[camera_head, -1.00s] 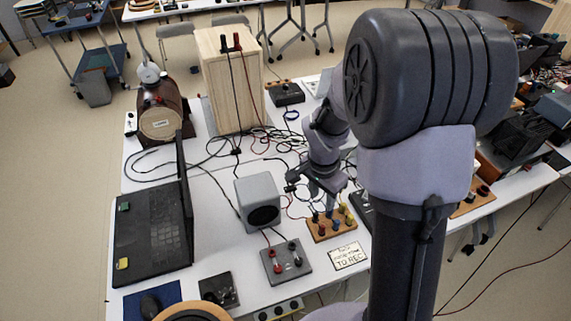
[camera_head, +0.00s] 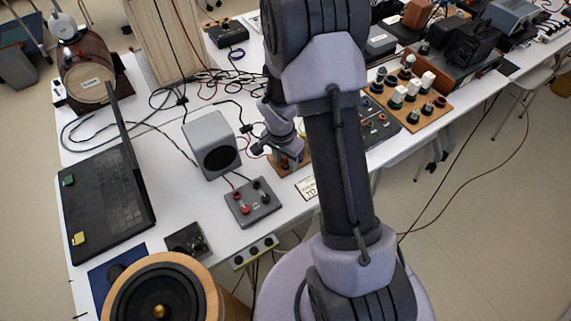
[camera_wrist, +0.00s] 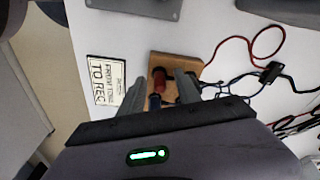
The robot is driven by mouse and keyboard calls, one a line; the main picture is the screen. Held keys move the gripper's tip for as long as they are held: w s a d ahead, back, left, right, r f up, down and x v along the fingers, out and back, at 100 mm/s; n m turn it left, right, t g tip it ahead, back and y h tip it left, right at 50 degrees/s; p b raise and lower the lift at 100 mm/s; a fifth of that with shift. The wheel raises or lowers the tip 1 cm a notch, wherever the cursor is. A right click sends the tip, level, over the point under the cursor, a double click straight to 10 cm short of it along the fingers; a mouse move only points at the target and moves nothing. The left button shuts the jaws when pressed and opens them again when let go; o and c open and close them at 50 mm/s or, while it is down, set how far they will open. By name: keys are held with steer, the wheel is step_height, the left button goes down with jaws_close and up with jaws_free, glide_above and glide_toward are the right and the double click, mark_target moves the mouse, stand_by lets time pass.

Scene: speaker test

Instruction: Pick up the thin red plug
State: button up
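In the wrist view a red plug (camera_wrist: 159,80) stands on the edge of a small wooden board (camera_wrist: 178,62). My gripper (camera_wrist: 162,90) is open, with one finger on each side of the plug's line. I cannot tell whether the fingers are around the plug or still short of it. A dark blue plug (camera_wrist: 154,103) shows nearer, between the fingers. In the head view my gripper (camera_head: 286,152) is low over the wooden board (camera_head: 304,163), and the arm hides much of the board and its plugs.
A grey speaker (camera_head: 211,144) stands left of my gripper. A grey terminal box (camera_head: 253,203) and a paper sign (camera_head: 307,187) lie in front. A black laptop (camera_head: 110,190) stands at the left.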

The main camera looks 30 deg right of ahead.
jaws_close()
steer(key=shift+r, duration=0.1)
steer(key=shift+r, duration=0.1)
step_height(320, 180, up, 4)
steer(key=shift+f+p, duration=0.25)
steer(key=shift+p, duration=0.8)
steer(key=s+r+b, duration=0.1)
steer(key=s+b, duration=0.8)
steer(key=s, duration=0.7)
steer(key=shift+d+r, duration=0.15)
steer(key=shift+d, duration=0.1)
